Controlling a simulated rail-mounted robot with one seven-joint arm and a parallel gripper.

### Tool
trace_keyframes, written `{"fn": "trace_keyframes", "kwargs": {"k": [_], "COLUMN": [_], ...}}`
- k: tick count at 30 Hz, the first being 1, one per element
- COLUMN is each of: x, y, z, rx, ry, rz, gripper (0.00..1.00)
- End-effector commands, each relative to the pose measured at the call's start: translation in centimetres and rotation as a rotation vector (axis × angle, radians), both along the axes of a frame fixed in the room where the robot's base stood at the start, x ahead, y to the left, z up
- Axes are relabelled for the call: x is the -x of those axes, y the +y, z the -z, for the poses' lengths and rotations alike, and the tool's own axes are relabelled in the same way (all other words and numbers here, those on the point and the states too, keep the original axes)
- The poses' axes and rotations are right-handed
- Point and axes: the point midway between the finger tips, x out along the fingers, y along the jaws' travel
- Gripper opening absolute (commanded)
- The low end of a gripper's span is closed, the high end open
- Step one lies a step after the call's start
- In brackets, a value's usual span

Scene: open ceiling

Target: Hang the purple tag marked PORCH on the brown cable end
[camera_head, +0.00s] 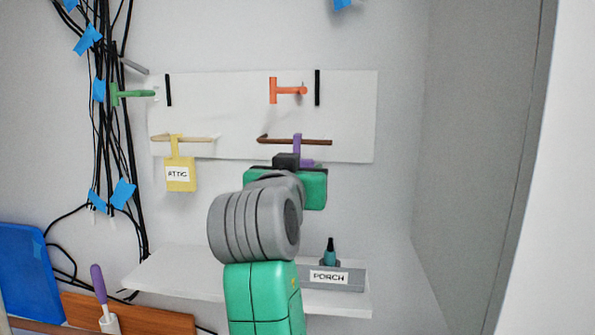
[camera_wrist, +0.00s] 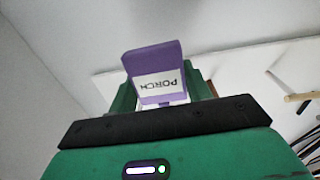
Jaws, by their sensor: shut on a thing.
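The purple tag marked PORCH (camera_wrist: 157,72) is held between the green fingers of my gripper (camera_wrist: 163,95) in the wrist view, its lettering upside down there. In the head view the purple tag (camera_head: 297,145) shows as a narrow upright strip above my gripper (camera_head: 299,165), with its lower part hidden. The brown cable end (camera_head: 318,142) runs sideways on the white panel, hooked at its left tip. The tag's strip crosses it in the picture; I cannot tell whether the tag is around it, touching it or only in front.
A beige cable end (camera_head: 200,139) carries a yellow ATTIC tag (camera_head: 180,178) to the left. Orange (camera_head: 289,90) and green (camera_head: 130,94) pieces sit higher. Black cables (camera_head: 112,130) hang at far left. A shelf (camera_head: 180,273) below holds a grey block labelled PORCH (camera_head: 345,283).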

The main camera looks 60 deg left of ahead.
Motion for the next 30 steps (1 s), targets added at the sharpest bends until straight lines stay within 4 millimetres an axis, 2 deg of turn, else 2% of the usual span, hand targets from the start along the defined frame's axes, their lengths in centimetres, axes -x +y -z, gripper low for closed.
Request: {"fn": "trace_keyframes", "kwargs": {"k": [3,4,7,8,17,24,30], "x": [0.0,0.0,0.0,0.0,0.3,3.1,4.6], "y": [0.0,0.0,0.0,0.0,-0.4,-4.0,-6.0], "z": [0.0,0.0,0.0,0.0,0.1,0.3,0.1], "rx": [0.000,0.000,0.000,0.000,0.000,-0.002,-0.001], "ry": [0.000,0.000,0.000,0.000,0.000,-0.002,-0.001], "rz": [0.000,0.000,0.000,0.000,0.000,0.000,0.000], "gripper": [0.26,0.53,0.72,0.74,0.74,0.74,0.74]}}
